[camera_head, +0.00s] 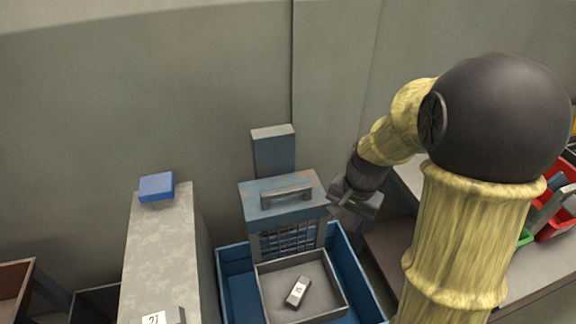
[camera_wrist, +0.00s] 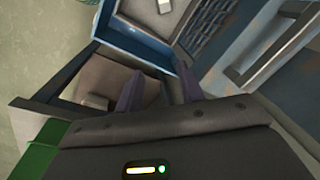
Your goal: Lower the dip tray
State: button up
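A grey dip tray (camera_head: 338,297) sits inside a blue tank (camera_head: 232,283) and carries a small labelled grey block (camera_head: 297,291). Behind it stands a worn blue housing (camera_head: 257,204) with a grey bar handle (camera_head: 287,195) on its top and a mesh front. My gripper (camera_head: 347,212) is just right of the housing, apart from the handle. In the wrist view its two dark fingers (camera_wrist: 158,92) stand apart with nothing between them. There the handle (camera_wrist: 272,52) is to the right, and the tank's blue rim (camera_wrist: 135,42) and the block (camera_wrist: 164,6) are above.
A mottled grey pedestal (camera_head: 160,250) with a blue block (camera_head: 157,187) on it stands left of the tank. A bench (camera_head: 545,280) with red (camera_head: 562,215) and green bins is at the right. A plain wall (camera_head: 180,100) closes the back.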

aim_at(287, 189)
jog(key=w+a+r+m+g+y+p, duration=0.1)
jog(key=w+a+r+m+p, duration=0.2)
jog(key=w+r+p, duration=0.3)
jog(key=w+a+r+m+g+y+p, duration=0.1)
jog(key=w+a+r+m+y+p, duration=0.1)
jog(key=w+r+m+p, duration=0.3)
notch_tip(287, 189, up, 4)
jog(key=w+a+p, duration=0.1)
jog(key=p, duration=0.4)
jog(key=shift+w+a+r+m+p, duration=0.25)
jog(key=shift+m+p, duration=0.1)
jog(key=shift+m, duration=0.05)
jog(key=p+x, duration=0.3)
jog(key=x, duration=1.4)
jog(key=shift+s+a+f, duration=0.15)
jog(key=shift+s, duration=0.05)
grip_shut()
